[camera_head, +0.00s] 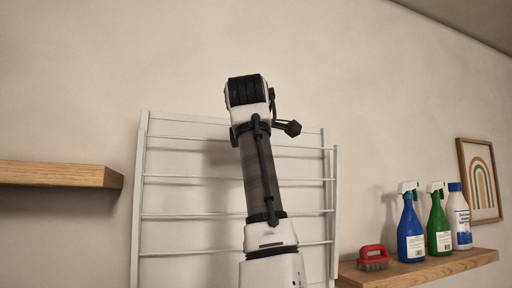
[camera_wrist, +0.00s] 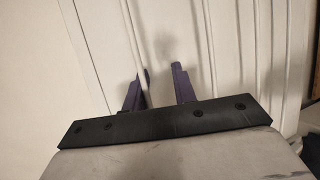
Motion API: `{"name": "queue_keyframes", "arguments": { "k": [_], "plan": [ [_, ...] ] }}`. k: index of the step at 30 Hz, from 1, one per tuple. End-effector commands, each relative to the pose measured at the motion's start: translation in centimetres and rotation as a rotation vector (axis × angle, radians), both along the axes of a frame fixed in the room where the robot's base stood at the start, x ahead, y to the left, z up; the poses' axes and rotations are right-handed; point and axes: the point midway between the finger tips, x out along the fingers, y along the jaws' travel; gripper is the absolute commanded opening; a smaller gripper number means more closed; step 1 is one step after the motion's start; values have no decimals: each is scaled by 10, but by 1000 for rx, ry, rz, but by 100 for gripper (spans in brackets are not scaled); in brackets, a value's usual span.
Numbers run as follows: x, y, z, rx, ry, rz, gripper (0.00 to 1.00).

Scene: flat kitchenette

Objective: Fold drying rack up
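The white drying rack (camera_head: 186,217) is on the wall, its frame standing upright with several horizontal bars. My arm is in front of its middle and hides part of it. The rack's white bars also fill much of the wrist view (camera_wrist: 226,50). My gripper (camera_wrist: 160,70) shows there as two dark purple fingers standing apart. One white bar runs down between the fingers, close to the left one; I cannot tell whether they touch. In the head view the fingers are hidden behind my arm's end.
A wooden shelf (camera_head: 60,174) is on the left. A lower right shelf (camera_head: 440,268) holds a red brush (camera_head: 373,257), a blue spray bottle (camera_head: 410,235), a green one (camera_head: 438,230) and a white bottle (camera_head: 459,222). A framed picture (camera_head: 481,182) hangs behind. The wall above the rack is clear.

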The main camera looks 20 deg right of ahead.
Motion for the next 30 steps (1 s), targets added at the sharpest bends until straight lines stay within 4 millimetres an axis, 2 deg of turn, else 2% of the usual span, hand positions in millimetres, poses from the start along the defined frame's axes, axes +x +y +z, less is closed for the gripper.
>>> {"name": "queue_keyframes", "arguments": {
  "k": [1,17,30],
  "plan": [
    [2,-1,-4,5,9,0,26],
    [-5,1,3,-1,-2,-3,26],
    [-60,27,21,0,-2,2,26]
  ]
}}
